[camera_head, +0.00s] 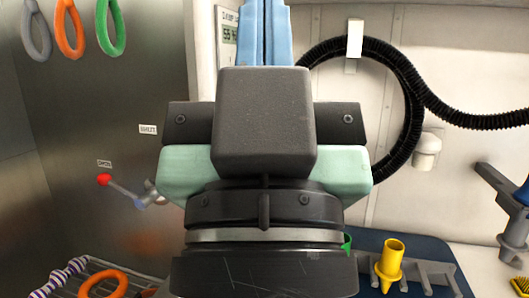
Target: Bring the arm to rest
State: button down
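My gripper (265,32) fills the middle of the view, close to the camera and pointing up. Its two light blue fingers stand side by side at the top edge, with only a thin dark line between them, so it looks shut. The fingertips are cut off by the top of the picture. I see nothing held in the visible part. My dark wrist and its pale green sections hide much of the scene behind.
Grey, orange and green rings (69,28) hang at upper left. A red-knobbed lever (104,180) is on the dark panel. A wire rack (85,267) is lower left. A black hose (420,90) loops on the right wall. A yellow funnel-like piece (391,260) stands in a grey holder (437,277).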

notch_tip(320, 180, up, 17)
jog(key=p, duration=1.4)
jog(key=shift+p, duration=0.3)
jog(key=c, duration=1.5)
grip_release()
jog(key=shift+r, duration=0.25)
jog(key=o, duration=0.7)
jog(key=shift+a, duration=0.15)
